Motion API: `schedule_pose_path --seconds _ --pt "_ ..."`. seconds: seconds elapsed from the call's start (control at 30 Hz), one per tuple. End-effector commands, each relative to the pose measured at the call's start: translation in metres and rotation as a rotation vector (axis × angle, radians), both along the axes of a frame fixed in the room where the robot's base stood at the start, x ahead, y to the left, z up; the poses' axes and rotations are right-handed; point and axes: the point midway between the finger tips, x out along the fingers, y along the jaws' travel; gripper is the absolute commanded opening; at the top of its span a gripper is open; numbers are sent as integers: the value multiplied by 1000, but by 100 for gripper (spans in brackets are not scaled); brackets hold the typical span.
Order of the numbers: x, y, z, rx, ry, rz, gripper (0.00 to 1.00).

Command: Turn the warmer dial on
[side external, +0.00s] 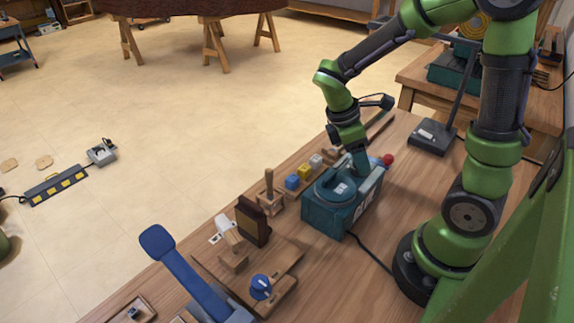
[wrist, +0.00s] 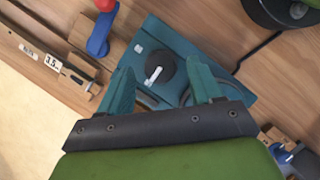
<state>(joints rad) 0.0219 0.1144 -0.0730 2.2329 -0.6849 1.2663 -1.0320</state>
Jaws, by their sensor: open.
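The warmer is a teal box (side external: 325,221) with pale lettering on its side and a round top, standing on the wooden bench. In the wrist view its teal top (wrist: 150,38) carries a black round dial (wrist: 160,66) with a white pointer mark, slanted in the picture. My gripper (wrist: 161,70) is open, with its two teal fingers on either side of the dial in that view. I cannot tell whether they touch it. In the side view my gripper (side external: 346,160) is low over the far part of the warmer, and the dial is hidden there.
A red ball (side external: 388,159) on a blue lever (wrist: 99,36) is beside the warmer. Blue, yellow and pale blocks (side external: 304,172) stand along its left. A blue paddle lever (side external: 172,250) and a blue knob (side external: 260,286) are nearer the front. A black cable (side external: 370,254) crosses the bench.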

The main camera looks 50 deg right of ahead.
Motion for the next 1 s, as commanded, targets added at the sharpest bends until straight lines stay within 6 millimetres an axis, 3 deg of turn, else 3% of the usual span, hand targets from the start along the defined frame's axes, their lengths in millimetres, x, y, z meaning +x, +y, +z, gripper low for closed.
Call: schedule_pose_path --seconds 0.37,0.73,1.0 --pt "-2 -2 -7 0 0 -1 65" --pt "-2 -2 -7 1 1 0 11" --pt "-2 -2 -6 1 0 -25 9"
